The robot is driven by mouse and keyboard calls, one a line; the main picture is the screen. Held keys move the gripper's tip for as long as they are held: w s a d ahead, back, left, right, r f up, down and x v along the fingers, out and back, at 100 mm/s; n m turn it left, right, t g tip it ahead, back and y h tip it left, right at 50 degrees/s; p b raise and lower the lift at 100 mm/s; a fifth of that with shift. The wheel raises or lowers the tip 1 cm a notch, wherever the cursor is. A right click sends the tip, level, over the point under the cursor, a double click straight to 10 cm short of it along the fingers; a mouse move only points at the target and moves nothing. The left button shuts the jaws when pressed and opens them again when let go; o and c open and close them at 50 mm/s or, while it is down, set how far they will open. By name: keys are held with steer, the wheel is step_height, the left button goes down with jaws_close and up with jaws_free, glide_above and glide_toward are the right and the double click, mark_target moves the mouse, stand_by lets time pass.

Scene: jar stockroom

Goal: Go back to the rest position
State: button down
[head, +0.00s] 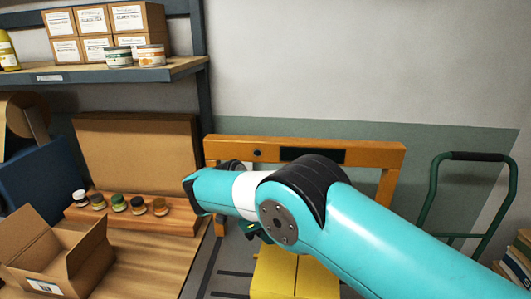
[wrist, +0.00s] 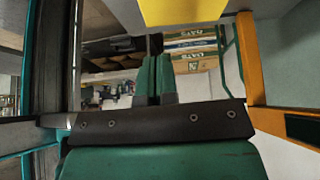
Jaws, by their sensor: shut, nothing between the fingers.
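My teal arm (head: 380,240) reaches in from the lower right in the head view, with its elbow joint in front of the orange frame. My gripper (wrist: 156,62) shows in the wrist view with its two green fingers together and nothing between them. In the head view only a small dark part of it shows below the arm; the rest is hidden.
Several small jars stand in a row on a wooden rack (head: 115,217) on the bench, beside an open cardboard box (head: 55,268). An orange frame (head: 385,190) stands behind my arm, and a yellow box (head: 285,275) is below it. A green trolley handle (head: 430,200) is at right.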

steer(key=s+d+r+n+t+y+b, duration=0.1)
steer(key=s+d+r+n+y+b, duration=0.3)
steer(key=d+r+n, duration=0.9)
steer(key=s+n+y+b, duration=0.4)
steer(key=s+n, duration=0.9)
steer(key=s, duration=1)
steer(key=shift+d+f+n+y, duration=0.2)
steer(key=shift+f+n+y, duration=0.15)
steer(key=shift+y, duration=0.85)
